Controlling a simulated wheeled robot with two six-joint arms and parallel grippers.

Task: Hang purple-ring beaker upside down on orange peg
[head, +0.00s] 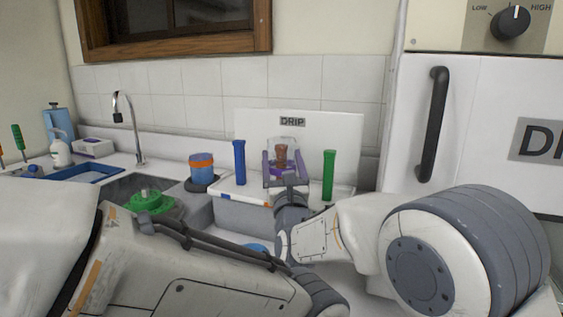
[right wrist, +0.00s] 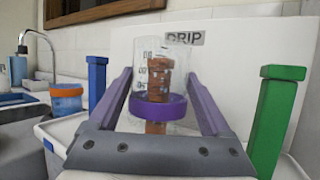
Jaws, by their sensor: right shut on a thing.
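The clear purple-ring beaker (right wrist: 176,60) stands upright-axis in the right wrist view, its purple ring (right wrist: 158,105) low on it. In the head view the beaker (head: 291,143) is in front of the DRIP board. My right gripper (head: 282,157) is shut on the beaker, with purple fingers (right wrist: 157,88) on either side. The orange-brown peg (right wrist: 160,76) shows through the glass and continues below the ring (right wrist: 155,128). The beaker overlaps the peg; whether it surrounds it or is just in front, I cannot tell for certain. My left gripper is out of view.
A blue peg (head: 239,162) stands left and a green peg (head: 329,175) right of the beaker, close to my right gripper. An orange-and-blue container (head: 202,168) stands farther left. A sink with a tap (head: 130,125) and a green item (head: 149,202) lie left.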

